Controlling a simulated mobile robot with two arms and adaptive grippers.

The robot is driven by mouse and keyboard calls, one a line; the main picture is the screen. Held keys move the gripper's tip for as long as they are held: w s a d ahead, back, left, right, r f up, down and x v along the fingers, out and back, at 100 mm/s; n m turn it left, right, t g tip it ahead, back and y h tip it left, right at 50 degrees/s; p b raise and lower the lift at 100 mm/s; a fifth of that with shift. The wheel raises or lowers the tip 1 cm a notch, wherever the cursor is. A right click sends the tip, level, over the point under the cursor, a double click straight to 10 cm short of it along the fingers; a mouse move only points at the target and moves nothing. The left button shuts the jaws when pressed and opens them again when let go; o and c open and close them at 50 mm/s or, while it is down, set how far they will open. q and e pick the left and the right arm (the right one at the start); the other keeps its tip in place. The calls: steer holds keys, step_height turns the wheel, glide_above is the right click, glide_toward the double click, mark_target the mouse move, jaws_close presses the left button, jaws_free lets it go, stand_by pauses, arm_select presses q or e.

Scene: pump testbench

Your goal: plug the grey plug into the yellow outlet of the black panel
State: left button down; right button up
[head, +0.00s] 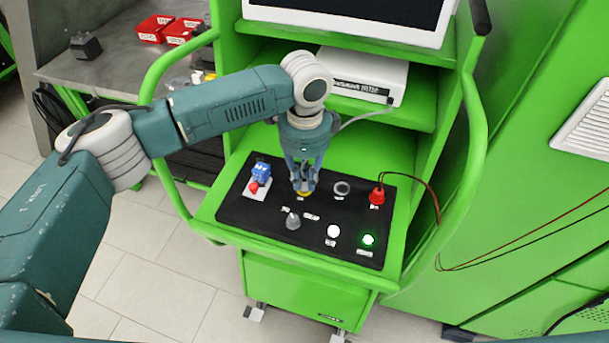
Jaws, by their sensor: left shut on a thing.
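My left gripper (304,185) points down over the back middle of the black panel (262,222). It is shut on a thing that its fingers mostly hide. A grey cable runs from the white instrument behind to the gripper, so I take this thing to be the grey plug. The yellow outlet (304,195) shows as a small yellow patch directly under the fingertips. I cannot tell whether the plug is above it, touching it or in it. My right gripper is not in view.
On the panel are a blue switch with a red button (261,173), a grey ring (342,188), a red plug (377,196) with a cable, a grey cone-shaped knob (293,221), a white button (333,231) and a lit green button (368,239). Green cart rails flank it.

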arm_select(q)
steer(key=shift+f, duration=0.25)
steer(key=c, duration=1.1)
jaws_free()
steer(key=shift+r, duration=0.15)
steer(key=shift+r+p, duration=3.95)
steer(key=shift+f, duration=0.1)
